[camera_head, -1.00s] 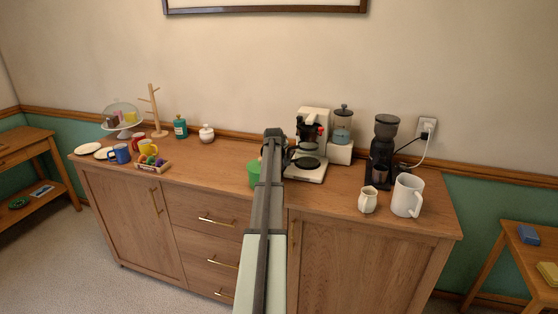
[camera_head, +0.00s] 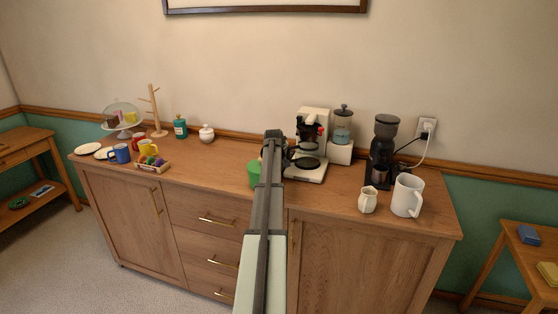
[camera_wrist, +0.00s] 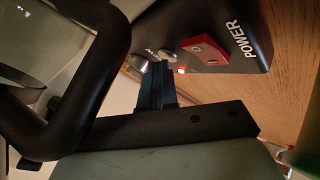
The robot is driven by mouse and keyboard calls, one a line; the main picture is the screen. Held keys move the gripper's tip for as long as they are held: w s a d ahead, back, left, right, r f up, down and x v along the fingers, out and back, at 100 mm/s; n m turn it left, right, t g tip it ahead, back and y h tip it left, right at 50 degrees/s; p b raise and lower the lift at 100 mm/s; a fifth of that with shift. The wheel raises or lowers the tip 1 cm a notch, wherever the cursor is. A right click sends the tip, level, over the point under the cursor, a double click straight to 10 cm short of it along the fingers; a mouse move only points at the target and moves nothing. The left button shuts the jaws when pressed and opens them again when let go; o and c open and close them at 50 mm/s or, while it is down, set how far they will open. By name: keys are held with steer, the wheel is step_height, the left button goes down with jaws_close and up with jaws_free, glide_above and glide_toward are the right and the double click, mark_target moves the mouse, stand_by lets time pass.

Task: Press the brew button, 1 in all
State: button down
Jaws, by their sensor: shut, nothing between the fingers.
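The coffee machine (camera_head: 318,117) stands on the wooden sideboard, white with a black front, partly behind my arm in the head view. In the wrist view its dark control panel (camera_wrist: 250,50) carries a red power switch (camera_wrist: 205,48), a small lit red light (camera_wrist: 181,70) and a round silver button (camera_wrist: 167,55). A rounded silver knob (camera_wrist: 138,63) is beside it. A label near the button is too small and covered to read. My gripper (camera_wrist: 155,68) is shut and empty, its tips at or very near the silver button and knob; contact cannot be told.
A black handle (camera_wrist: 95,90) fills the left of the wrist view, close to my fingers. A grinder (camera_head: 382,150), white mug (camera_head: 407,196) and small jug (camera_head: 368,200) stand to the right.

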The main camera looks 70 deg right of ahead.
steer(key=shift+r, duration=0.8)
steer(key=shift+r, duration=0.1)
steer(key=shift+r, duration=2.4)
